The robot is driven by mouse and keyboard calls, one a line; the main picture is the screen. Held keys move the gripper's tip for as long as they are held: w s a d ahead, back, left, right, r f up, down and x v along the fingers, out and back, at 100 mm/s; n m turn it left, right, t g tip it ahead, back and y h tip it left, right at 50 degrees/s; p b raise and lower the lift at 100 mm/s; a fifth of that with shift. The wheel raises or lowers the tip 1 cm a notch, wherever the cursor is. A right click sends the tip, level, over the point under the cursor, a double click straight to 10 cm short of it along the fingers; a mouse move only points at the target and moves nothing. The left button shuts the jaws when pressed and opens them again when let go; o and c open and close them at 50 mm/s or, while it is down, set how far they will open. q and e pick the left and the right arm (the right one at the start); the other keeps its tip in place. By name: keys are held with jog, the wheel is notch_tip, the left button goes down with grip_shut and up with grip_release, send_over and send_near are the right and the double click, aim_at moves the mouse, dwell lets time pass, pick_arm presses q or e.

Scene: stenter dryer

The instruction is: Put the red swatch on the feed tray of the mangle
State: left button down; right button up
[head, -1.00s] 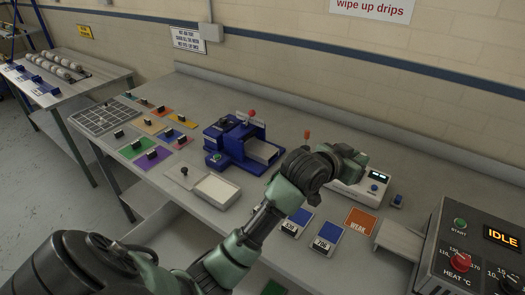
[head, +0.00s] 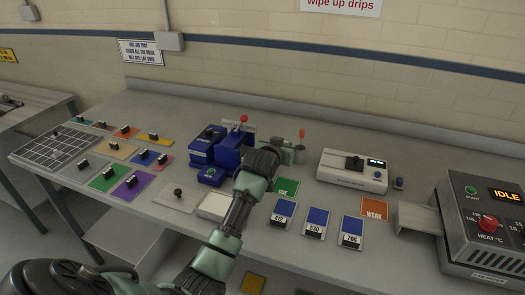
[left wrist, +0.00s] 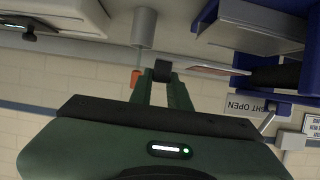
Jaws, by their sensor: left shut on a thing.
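The blue mangle (head: 230,148), with a red-knobbed lever on top, stands mid-bench. My left gripper (head: 292,150) is just right of it, and my arm hides the feed tray in the head view. In the left wrist view my left gripper (left wrist: 161,82) is shut on a dark grip block (left wrist: 161,70). A thin flat piece with a reddish face, the red swatch (left wrist: 215,70), shows nearly edge-on beside the block. It is in the air near the mangle's grey tray (left wrist: 258,28). My right gripper is not in view.
Several coloured swatches (head: 130,185) and a grid rack (head: 55,147) lie at the left. A white tray (head: 215,205), labelled cards (head: 317,222) and a white device (head: 352,172) surround the arm. A grey dryer (head: 485,230) stands at the right.

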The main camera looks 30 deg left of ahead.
pick_arm(q)
jog(key=shift+s+a+f, duration=0.2)
jog(key=shift+a+f, duration=0.1)
jog(key=shift+a, duration=0.35)
jog(key=shift+s+a+f, duration=0.15)
jog(key=shift+a+f, duration=0.1)
jog(key=shift+a, duration=0.35)
jog(key=shift+a+f, duration=0.15)
jog(key=shift+a, duration=0.05)
jog(key=a+f, duration=0.1)
jog(key=a, duration=0.1)
jog(key=s+a+f+p, duration=0.1)
jog(key=shift+a+f, duration=0.35)
jog(key=shift+a, duration=0.05)
jog(key=shift+d, duration=0.15)
jog(key=shift+f, duration=0.2)
jog(key=c, duration=1.3)
grip_release()
jog(key=shift+c, duration=0.2)
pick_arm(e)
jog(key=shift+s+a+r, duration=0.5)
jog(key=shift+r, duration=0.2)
